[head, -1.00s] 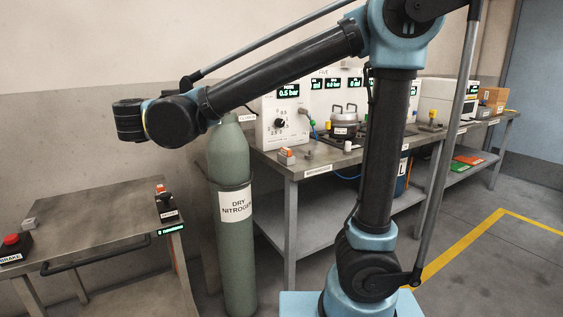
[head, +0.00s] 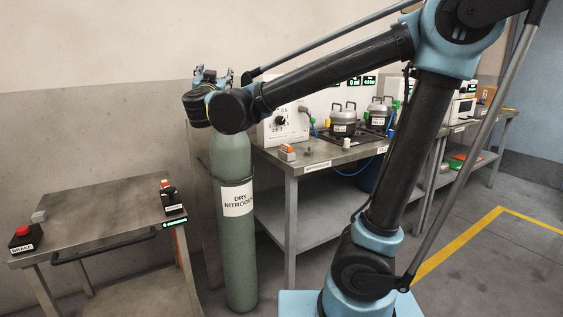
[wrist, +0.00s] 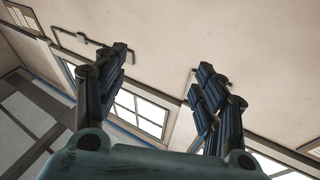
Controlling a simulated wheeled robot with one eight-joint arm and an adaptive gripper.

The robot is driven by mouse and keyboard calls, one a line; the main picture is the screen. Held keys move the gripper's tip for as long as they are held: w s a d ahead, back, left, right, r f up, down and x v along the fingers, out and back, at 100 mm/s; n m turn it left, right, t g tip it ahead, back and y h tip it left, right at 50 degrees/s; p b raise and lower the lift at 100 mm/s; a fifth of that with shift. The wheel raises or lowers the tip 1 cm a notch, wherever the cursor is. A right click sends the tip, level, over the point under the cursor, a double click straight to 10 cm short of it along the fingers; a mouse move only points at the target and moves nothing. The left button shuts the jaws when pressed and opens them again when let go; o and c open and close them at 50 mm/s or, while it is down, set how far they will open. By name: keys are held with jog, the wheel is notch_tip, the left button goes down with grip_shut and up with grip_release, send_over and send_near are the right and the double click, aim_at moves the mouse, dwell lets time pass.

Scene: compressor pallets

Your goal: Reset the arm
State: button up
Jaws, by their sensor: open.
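My gripper (head: 212,76) shows in the head view at the end of my blue and black arm, above the grey-green dry nitrogen cylinder (head: 231,225) and in front of the wall. It points upward. In the wrist view my gripper (wrist: 160,85) has its two dark fingers spread wide apart with nothing between them. Behind them are the pale wall or ceiling and windows (wrist: 140,112). The arm's elbow is high at the upper right and its base is at the bottom.
A metal cart (head: 100,215) with a red brake button (head: 22,232) stands at the left. A long workbench (head: 320,160) holds a gauge box (head: 285,128) and metal pots (head: 343,120). Open floor with a yellow line (head: 460,245) lies at the right.

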jog(key=s+d+f+n+g+y, duration=0.2)
jog(key=d+f+n+g+y, duration=0.3)
jog(key=d+f, duration=0.65)
jog(key=s+d+f+n+g, duration=0.1)
jog(key=d+f+n+g, duration=0.1)
jog(key=d+f+g, duration=0.9)
jog(key=s+d+f+m+g+h, duration=0.2)
jog(key=s+d+f+m+h, duration=0.3)
jog(key=s+d+f, duration=1.2)
notch_tip(320, 180, down, 4)
jog(key=shift+s+d+r+m+g+h, duration=0.1)
jog(key=shift+s+d+m+g+h, duration=0.3)
jog(key=shift+s+h, duration=0.5)
jog(key=shift+w, duration=0.1)
jog(key=shift+w+f, duration=0.2)
jog(key=shift+w, duration=0.25)
